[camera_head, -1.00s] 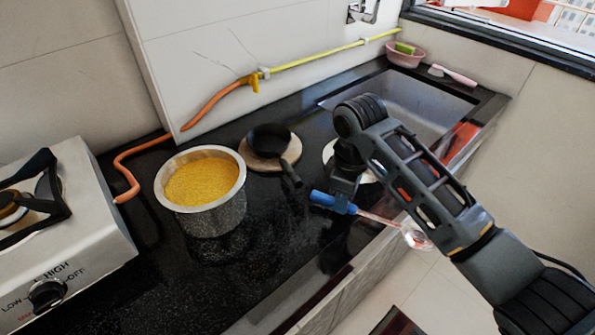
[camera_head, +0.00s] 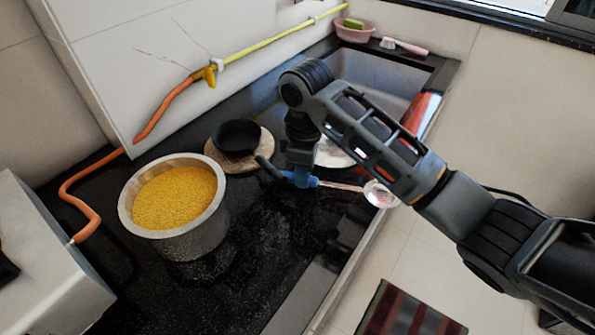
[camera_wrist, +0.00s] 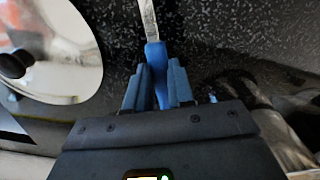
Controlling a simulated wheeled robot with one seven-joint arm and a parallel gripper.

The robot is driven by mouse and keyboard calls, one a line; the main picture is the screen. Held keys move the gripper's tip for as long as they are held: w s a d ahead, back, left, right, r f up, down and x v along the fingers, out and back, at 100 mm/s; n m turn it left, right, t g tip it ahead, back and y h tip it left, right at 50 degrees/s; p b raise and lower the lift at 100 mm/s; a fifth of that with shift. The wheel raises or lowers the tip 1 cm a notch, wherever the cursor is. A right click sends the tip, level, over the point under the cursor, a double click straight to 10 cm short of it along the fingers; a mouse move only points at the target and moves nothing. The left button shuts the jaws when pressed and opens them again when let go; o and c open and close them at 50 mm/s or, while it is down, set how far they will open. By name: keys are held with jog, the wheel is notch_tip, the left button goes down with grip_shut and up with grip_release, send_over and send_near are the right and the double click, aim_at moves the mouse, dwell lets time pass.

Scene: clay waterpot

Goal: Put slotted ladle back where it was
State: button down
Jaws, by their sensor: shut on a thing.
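The slotted ladle has a blue handle (camera_head: 304,181), a thin metal shaft and a round, shiny head (camera_head: 380,194). My gripper (camera_head: 299,175) is shut on the blue handle. The ladle lies roughly level, its head pointing right toward the counter's front edge. In the wrist view, my gripper (camera_wrist: 158,88) has the handle between both fingers, and the metal shaft (camera_wrist: 149,20) runs up out of frame. The ladle's head is outside that view. I cannot tell whether the ladle touches the black counter (camera_head: 260,265).
A black pan (camera_head: 236,137) on a round wooden board (camera_head: 264,142) is left of my gripper, its handle close by. A pot (camera_head: 190,242) of yellow grain stands front left. A round plate (camera_head: 330,153) lies behind my gripper, partly hidden. The sink (camera_head: 375,80) is farther back.

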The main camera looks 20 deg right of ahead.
jog(key=shift+a+f, duration=0.1)
jog(key=shift+f, duration=0.2)
jog(key=c, duration=1)
grip_release()
notch_tip(320, 180, up, 13)
jog(key=p, duration=0.2)
jog(key=shift+f+p, duration=0.2)
jog(key=shift+p, duration=0.2)
jog(key=shift+s, duration=0.1)
